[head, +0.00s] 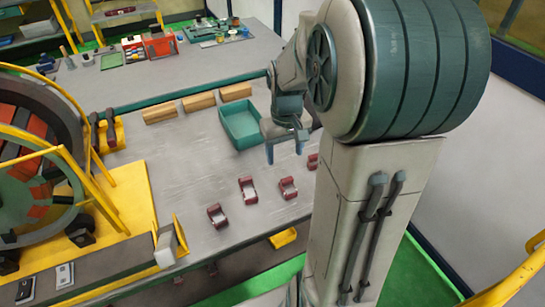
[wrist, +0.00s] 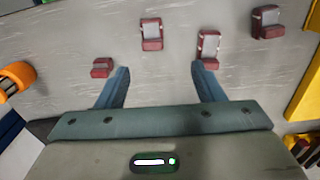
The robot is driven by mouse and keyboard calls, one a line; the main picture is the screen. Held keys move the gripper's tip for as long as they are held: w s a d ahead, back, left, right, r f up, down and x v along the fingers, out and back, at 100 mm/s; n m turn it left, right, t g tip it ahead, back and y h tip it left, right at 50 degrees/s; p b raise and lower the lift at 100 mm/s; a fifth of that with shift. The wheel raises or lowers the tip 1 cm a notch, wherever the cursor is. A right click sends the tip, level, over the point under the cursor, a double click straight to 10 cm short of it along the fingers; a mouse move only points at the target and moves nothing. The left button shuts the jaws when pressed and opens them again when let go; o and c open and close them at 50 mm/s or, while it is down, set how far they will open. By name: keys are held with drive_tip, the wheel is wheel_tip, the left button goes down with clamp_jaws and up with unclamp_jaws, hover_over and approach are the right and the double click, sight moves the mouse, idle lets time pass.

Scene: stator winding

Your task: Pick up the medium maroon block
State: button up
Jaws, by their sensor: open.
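Several maroon blocks with pale grey inset faces sit in a loose row on the grey table. In the head view they are a front-left block (head: 217,215), a second block (head: 248,190), a third block (head: 288,188) and one partly hidden behind my column (head: 313,161). I cannot tell which is the medium one. My gripper (head: 285,149) is open and empty, above the table behind the row. In the wrist view, its fingers (wrist: 160,72) point toward a block (wrist: 151,33) ahead between them; another block (wrist: 208,48) is just beyond the right fingertip.
A teal tray (head: 241,126) stands behind my gripper, with tan wooden bars (head: 198,102) beyond it. A yellow-framed machine (head: 60,190) stands at the left. In the wrist view, an orange object (wrist: 16,76) is at the left edge.

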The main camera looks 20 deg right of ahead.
sight(288, 181)
drive_tip(key=f, duration=0.6)
drive_tip(key=d+f, duration=0.1)
drive_tip(key=f, duration=0.2)
drive_tip(key=shift+w+d, duration=0.1)
drive_tip(key=shift+w, duration=0.2)
drive_tip(key=shift+s+d+f+p, duration=0.15)
drive_tip(key=shift+f+p, duration=0.15)
drive_tip(key=shift+f, duration=1.05)
drive_tip(key=shift+d+f+p, duration=0.1)
drive_tip(key=shift+f+p, duration=0.2)
drive_tip(key=shift+f, duration=1)
clamp_jaws()
